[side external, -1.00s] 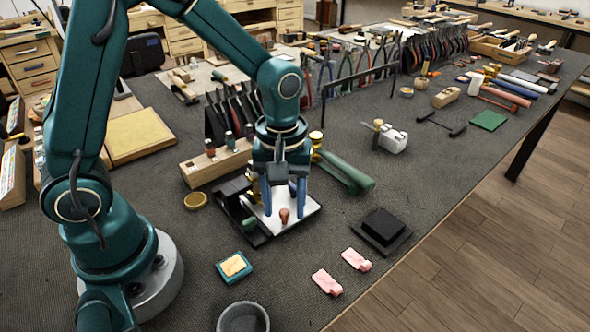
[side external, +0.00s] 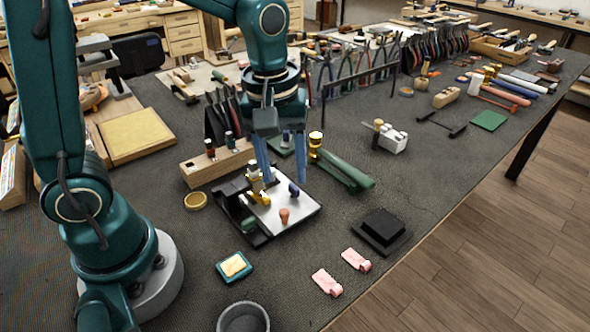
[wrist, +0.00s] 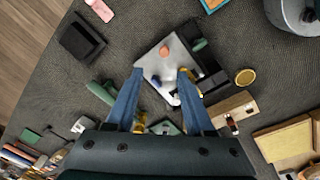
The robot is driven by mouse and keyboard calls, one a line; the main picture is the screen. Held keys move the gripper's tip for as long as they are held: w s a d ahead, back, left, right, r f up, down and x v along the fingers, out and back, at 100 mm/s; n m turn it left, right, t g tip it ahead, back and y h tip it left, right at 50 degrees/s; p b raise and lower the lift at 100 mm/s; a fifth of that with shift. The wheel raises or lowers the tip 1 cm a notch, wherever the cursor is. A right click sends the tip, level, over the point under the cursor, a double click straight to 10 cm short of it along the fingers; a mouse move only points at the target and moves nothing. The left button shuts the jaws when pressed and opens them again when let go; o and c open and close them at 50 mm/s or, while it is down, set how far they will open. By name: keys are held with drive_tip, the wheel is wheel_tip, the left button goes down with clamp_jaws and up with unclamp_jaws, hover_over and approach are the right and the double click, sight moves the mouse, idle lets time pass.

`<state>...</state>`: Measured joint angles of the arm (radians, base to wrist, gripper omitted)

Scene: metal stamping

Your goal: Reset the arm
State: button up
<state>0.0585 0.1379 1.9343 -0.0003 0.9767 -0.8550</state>
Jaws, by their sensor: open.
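My gripper (side external: 283,163) is open and empty, with its two blue fingers pointing down above the back part of a small stamping fixture. The fixture's pale metal plate (side external: 285,215) sits on a black base (side external: 248,230). On it are an orange-brown knob (side external: 284,215), a dark blue piece and small brass parts (side external: 260,196). The exact height of the fingertips above the plate is hard to tell.
A wooden block with holes (side external: 215,163) stands left of the fixture, and a green-handled tool (side external: 342,172) lies right. A black block (side external: 383,228), pink pieces (side external: 326,282), a yellow sponge tray (side external: 234,266) and a grey cup (side external: 243,318) lie nearer. The mat's front right is mostly clear.

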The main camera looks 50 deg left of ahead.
drive_tip(key=s+a+r+m+t, duration=0.1)
drive_tip(key=s+r+m+t, duration=0.3)
drive_tip(key=s+m, duration=0.5)
drive_tip(key=shift+s+a+r+t, duration=0.2)
drive_tip(key=shift+a+r+t, duration=0.05)
drive_tip(key=shift+r+t, duration=0.05)
